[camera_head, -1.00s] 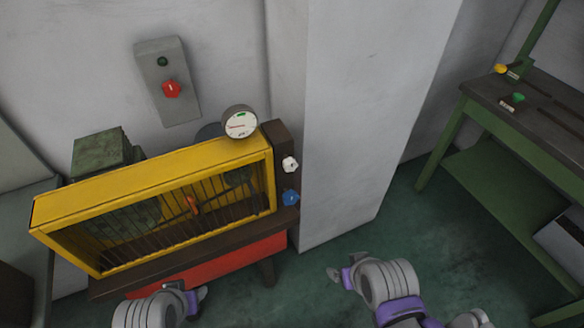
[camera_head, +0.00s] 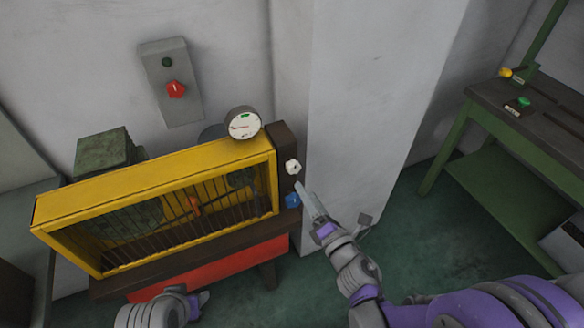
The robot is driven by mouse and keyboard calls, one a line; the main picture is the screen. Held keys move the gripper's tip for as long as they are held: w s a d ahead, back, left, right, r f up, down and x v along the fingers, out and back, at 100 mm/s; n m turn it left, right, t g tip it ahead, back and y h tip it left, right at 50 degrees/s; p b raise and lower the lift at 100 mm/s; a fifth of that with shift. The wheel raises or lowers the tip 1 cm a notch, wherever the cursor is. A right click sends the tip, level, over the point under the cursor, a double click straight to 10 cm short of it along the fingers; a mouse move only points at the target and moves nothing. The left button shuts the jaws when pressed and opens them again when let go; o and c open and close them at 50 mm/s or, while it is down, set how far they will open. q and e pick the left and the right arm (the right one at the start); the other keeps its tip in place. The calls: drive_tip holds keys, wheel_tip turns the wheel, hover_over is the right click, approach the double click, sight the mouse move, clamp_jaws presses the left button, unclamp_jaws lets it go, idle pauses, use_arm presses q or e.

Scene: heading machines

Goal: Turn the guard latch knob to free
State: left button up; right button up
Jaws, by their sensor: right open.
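The yellow guard (camera_head: 150,175) with dark bars stands on the machine at left. On the dark post (camera_head: 283,143) at its right end are a white knob (camera_head: 293,167) and, below it, a blue knob (camera_head: 292,200). I cannot tell from any marking which is the guard latch knob. My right gripper (camera_head: 307,196) is open, pointing up-left beside the post, close to both knobs. It partly overlaps the blue knob's right side; contact is not clear. My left gripper (camera_head: 202,299) is low, in front of the red machine base, and its jaw opening is unclear.
A round gauge (camera_head: 243,123) sits atop the guard. A grey wall box (camera_head: 170,70) carries a red knob (camera_head: 176,89). A pale pillar (camera_head: 370,100) stands just right of the post. A green workbench (camera_head: 490,140) is at far right, with open floor between.

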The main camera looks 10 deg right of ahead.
sight(294, 171)
drive_tip(key=p+x, duration=0.1)
drive_tip(key=x, duration=0.9)
drive_tip(key=shift+w+p, duration=0.25)
drive_tip(key=shift+p, duration=0.15)
clamp_jaws()
